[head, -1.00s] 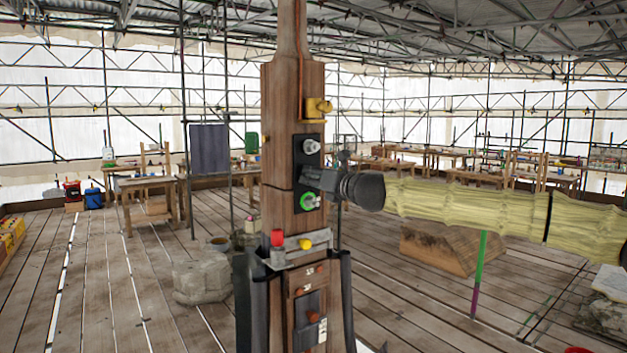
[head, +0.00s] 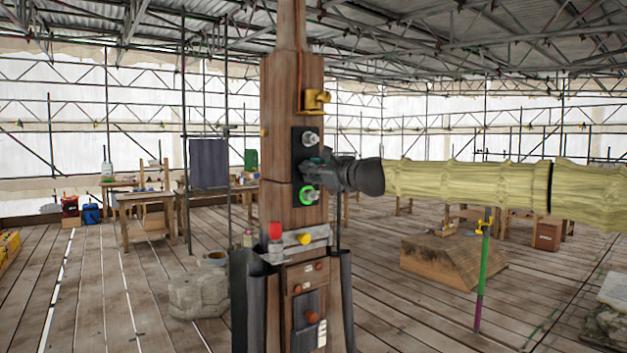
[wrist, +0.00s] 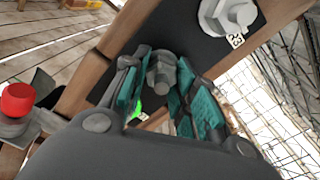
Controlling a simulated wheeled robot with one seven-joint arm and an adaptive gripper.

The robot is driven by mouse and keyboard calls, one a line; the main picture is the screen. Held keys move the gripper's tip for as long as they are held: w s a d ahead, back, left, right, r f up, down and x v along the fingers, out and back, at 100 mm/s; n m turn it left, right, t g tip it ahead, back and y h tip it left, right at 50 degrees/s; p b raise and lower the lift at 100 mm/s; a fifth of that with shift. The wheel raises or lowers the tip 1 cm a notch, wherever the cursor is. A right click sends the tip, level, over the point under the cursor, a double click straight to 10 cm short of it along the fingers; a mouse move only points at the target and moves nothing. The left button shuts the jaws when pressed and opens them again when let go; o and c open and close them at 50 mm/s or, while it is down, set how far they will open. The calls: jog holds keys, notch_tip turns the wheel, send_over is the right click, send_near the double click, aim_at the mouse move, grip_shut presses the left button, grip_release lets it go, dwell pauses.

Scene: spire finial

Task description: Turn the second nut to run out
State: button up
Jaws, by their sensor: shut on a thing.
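A wooden post (head: 291,95) stands upright in the middle of the head view, with a black plate (head: 298,152) on its face. The upper nut (head: 311,138) is grey and free; it also shows in the wrist view (wrist: 228,14). The lower nut (head: 309,195) has a bright green ring around it. My gripper (head: 316,174) reaches in from the right, close to the plate. In the wrist view, the teal pads of my gripper (wrist: 158,92) are shut on a grey nut (wrist: 163,73), with a bit of green beside it. The head view partly hides this contact.
A yellow bracket (head: 316,101) sits above the nuts. Below them is a metal ledge (head: 297,246) with a red knob (head: 275,231) and a yellow knob (head: 305,239). A wooden block (head: 450,262) and a green pole (head: 484,265) stand at right.

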jog(key=m+b, duration=0.2)
jog(key=m, duration=0.8)
jog(key=m+b, duration=0.3)
jog(key=m, duration=0.7)
jog(key=m+b, duration=0.2)
jog(key=m, duration=0.8)
jog(key=shift+s+a+r+m, duration=0.15)
jog(key=shift+a+r+m, duration=0.1)
jog(key=shift+m, duration=0.05)
dwell(0.7)
dwell(0.5)
jog(key=o, duration=1)
